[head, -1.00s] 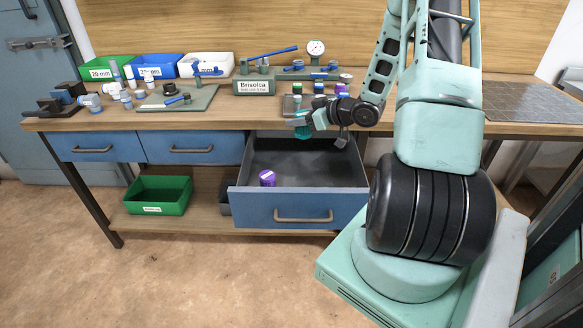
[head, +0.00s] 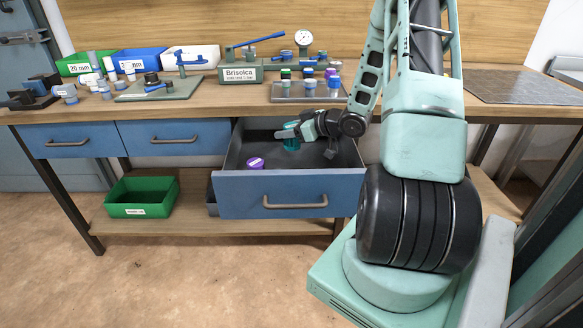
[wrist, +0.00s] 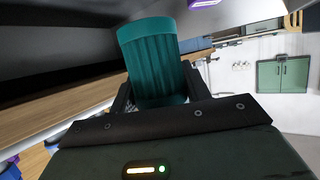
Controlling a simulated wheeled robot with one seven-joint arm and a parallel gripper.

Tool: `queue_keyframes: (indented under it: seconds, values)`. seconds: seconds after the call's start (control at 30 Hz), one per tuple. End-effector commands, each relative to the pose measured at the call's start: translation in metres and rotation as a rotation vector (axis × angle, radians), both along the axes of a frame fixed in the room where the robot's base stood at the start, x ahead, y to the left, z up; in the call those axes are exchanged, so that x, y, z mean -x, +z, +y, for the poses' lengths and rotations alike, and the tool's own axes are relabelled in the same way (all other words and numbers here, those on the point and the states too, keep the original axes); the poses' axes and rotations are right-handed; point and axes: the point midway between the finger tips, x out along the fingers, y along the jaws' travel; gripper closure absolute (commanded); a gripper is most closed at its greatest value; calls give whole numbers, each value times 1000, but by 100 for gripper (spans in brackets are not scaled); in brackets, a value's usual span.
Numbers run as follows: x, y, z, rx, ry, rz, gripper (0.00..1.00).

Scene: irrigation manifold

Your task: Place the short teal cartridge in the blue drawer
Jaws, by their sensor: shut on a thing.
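The teal cartridge (wrist: 152,65) is held between the fingers of my gripper (wrist: 158,102) in the wrist view. In the head view my gripper (head: 291,131) is over the back part of the open blue drawer (head: 290,196), and the teal cartridge (head: 291,143) shows below its fingers. I cannot tell whether the cartridge touches the drawer floor.
A grey tray (head: 300,98) with several capped cartridges stands on the bench above the drawer. Two shut blue drawers (head: 172,138) are to the left. A green bin (head: 141,196) sits on the lower shelf. The drawer's middle and right floor look clear.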

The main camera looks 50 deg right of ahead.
Motion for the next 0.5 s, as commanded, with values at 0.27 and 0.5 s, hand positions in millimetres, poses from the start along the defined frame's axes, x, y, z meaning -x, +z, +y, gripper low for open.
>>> queue_keyframes:
  seconds: [0.27,0.5]
  values:
    - [0,-48,0,-5,-1,1,78]
    - [0,-68,0,-2,0,-1,78]
